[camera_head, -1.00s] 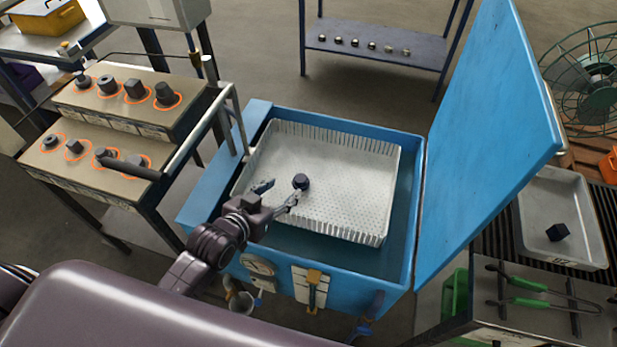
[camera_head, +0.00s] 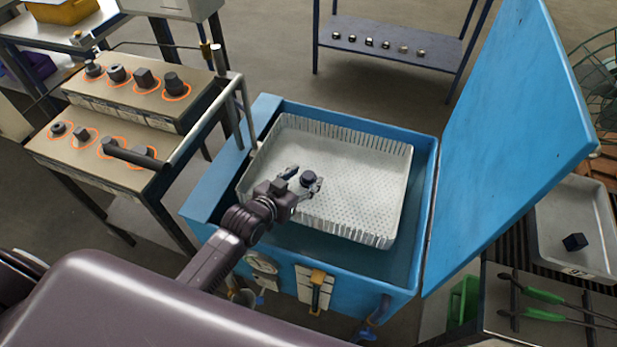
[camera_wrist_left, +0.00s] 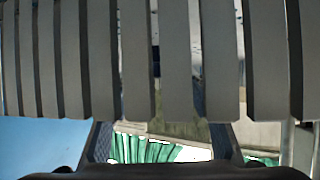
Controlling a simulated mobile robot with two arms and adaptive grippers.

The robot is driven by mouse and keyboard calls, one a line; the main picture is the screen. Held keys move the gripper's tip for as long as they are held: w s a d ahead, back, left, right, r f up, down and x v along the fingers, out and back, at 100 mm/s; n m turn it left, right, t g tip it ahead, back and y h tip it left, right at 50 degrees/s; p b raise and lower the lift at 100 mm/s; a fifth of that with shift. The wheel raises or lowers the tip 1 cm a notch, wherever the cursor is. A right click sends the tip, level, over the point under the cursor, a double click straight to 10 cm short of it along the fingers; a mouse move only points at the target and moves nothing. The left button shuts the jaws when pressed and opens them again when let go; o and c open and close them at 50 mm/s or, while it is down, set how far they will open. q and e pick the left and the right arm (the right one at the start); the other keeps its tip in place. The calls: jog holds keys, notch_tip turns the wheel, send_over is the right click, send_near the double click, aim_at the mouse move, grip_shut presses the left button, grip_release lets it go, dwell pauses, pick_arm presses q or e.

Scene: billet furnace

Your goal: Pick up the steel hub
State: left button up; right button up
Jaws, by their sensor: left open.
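The steel hub (camera_head: 308,177) is a small dark round piece in the pale perforated basket (camera_head: 352,200), which sits inside a blue tank (camera_head: 232,172). My left gripper (camera_head: 305,184) is open and down at the hub, with its fingers on either side of it in the head view. I cannot tell whether the fingers touch it. In the left wrist view, grey upright slats (camera_wrist_left: 175,60) of the basket wall fill the upper part, and my two dark fingers (camera_wrist_left: 160,142) stand apart below. The hub does not show there. My right gripper is out of view.
The blue lid (camera_head: 510,140) stands raised at the right of the tank. A stepped bench (camera_head: 95,150) with several dark parts in orange rings stands at left. A grey tray (camera_head: 575,235) with a dark block and green-handled tongs (camera_head: 545,296) lie at right.

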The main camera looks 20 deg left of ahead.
pick_arm(q)
jog(key=shift+w+d+f, duration=0.1)
jog(key=shift+w+f, duration=0.2)
jog(key=shift+w, duration=0.15)
jog(key=shift+s, duration=0.1)
grip_shut()
jog(key=shift+r, duration=0.15)
